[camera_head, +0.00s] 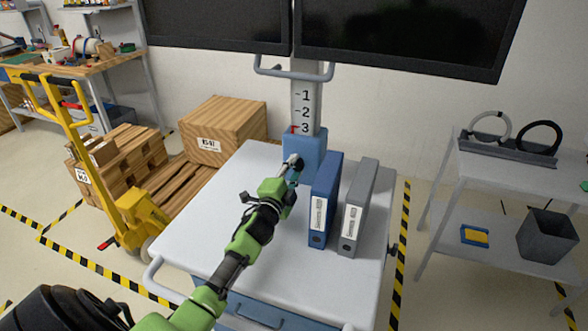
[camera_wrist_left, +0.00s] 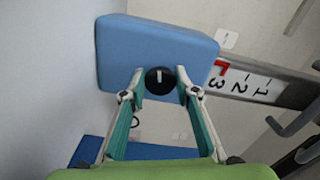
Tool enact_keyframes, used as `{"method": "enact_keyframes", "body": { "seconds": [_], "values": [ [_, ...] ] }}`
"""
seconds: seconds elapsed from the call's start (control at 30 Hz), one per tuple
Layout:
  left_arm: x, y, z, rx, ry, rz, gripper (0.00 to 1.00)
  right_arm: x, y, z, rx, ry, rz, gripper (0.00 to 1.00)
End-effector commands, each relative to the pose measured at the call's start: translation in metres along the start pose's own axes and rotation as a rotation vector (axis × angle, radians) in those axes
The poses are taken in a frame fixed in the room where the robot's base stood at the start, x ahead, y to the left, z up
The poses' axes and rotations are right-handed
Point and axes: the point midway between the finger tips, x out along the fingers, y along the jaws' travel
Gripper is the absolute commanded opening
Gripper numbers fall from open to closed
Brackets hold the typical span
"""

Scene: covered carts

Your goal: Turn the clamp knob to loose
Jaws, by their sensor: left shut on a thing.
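The clamp knob (camera_wrist_left: 159,81) is black and round with a short white line on its face. It sits on the front of the blue clamp block (camera_wrist_left: 150,45), which is around the grey column in the head view (camera_head: 308,148). My left gripper (camera_wrist_left: 160,84) has its fingers on both sides of the knob and is shut on it. In the head view the left gripper (camera_head: 293,163) reaches the block's front and hides the knob. A red mark on the column (camera_head: 305,90) is by the number 3. My right gripper is not in view.
A blue binder (camera_head: 325,200) and a grey binder (camera_head: 358,215) stand on the white cart top (camera_head: 225,205), close right of my left arm. Two dark screens (camera_head: 400,35) hang above. A yellow pallet truck (camera_head: 135,205) with wooden boxes stands at left.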

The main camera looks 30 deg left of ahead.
Motion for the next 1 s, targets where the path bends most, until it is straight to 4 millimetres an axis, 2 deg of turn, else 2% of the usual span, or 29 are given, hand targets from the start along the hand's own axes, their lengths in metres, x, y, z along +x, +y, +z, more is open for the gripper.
{"method": "enact_keyframes", "body": {
  "seconds": [0.4, 1.0],
  "values": [
    [-0.0002, 0.0021, -0.0002, -0.221, -0.001, 0.002, 0.07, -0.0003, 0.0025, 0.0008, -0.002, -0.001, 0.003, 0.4],
    [-0.0002, 0.0024, -0.0002, -0.263, -0.001, 0.002, 0.07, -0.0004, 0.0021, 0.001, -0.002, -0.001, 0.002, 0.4]
  ]
}}
